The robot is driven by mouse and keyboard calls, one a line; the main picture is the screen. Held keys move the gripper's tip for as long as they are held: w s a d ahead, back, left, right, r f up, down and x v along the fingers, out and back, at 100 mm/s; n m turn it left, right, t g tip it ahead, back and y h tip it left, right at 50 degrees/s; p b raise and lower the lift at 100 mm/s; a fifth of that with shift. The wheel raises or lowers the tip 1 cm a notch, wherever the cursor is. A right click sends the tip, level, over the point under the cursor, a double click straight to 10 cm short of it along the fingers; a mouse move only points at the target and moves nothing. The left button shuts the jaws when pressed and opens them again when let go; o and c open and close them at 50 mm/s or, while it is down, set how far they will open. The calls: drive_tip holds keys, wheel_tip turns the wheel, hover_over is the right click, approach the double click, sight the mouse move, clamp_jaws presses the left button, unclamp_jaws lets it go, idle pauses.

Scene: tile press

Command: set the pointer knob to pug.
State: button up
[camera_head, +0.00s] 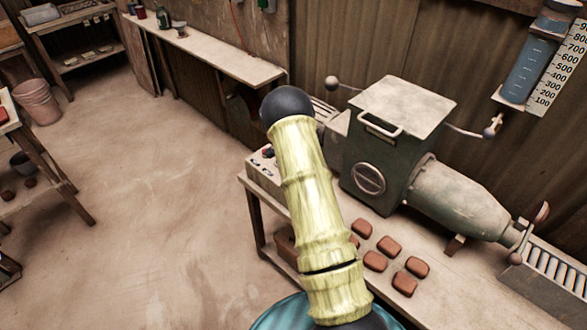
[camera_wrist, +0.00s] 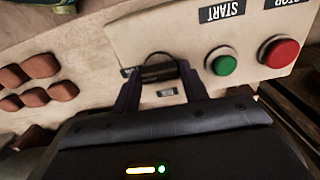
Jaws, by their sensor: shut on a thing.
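The pointer knob (camera_wrist: 158,70) is a dark round knob on the pale control panel (camera_wrist: 105,45), in the upper middle of the wrist view. My gripper (camera_wrist: 160,80) has one dark finger on each side of the knob and is shut on it. A small dark label (camera_wrist: 167,92) sits just below the knob between the fingers, upside down and too small to read surely. Another label left of the knob is mostly hidden by a finger. I cannot tell which mark the pointer faces. In the head view my arm hides the gripper and knob; part of the panel (camera_head: 262,172) shows.
Right of the knob are a green button (camera_wrist: 224,65) by an upside-down START label (camera_wrist: 227,11) and a red button (camera_wrist: 279,52). Several red-brown tiles (camera_head: 389,246) lie on the bench (camera_head: 440,285) before the green press (camera_head: 385,150). Open floor lies left.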

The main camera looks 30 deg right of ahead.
drive_tip(key=o, duration=1)
drive_tip(key=shift+r, duration=0.1)
wheel_tip(320, 180, up, 17)
drive_tip(key=shift+r+b, duration=0.1)
drive_tip(key=shift+b, duration=0.85)
drive_tip(key=shift+a, duration=0.1)
drive_tip(key=s+a+n+t, duration=0.1)
drive_tip(key=s+a+n, duration=0.3)
drive_tip(key=s, duration=0.5)
drive_tip(key=s+a+r+n+p, duration=0.1)
drive_tip(key=s+a+n, duration=0.4)
drive_tip(key=s+a, duration=0.3)
drive_tip(key=s+a+r+n+t+p, duration=0.1)
drive_tip(key=s+a+n, duration=0.4)
drive_tip(key=s, duration=0.5)
drive_tip(key=shift+s+a+r+t, duration=0.15)
drive_tip(key=shift+s+a+t, duration=0.15)
drive_tip(key=shift+s+a, duration=0.15)
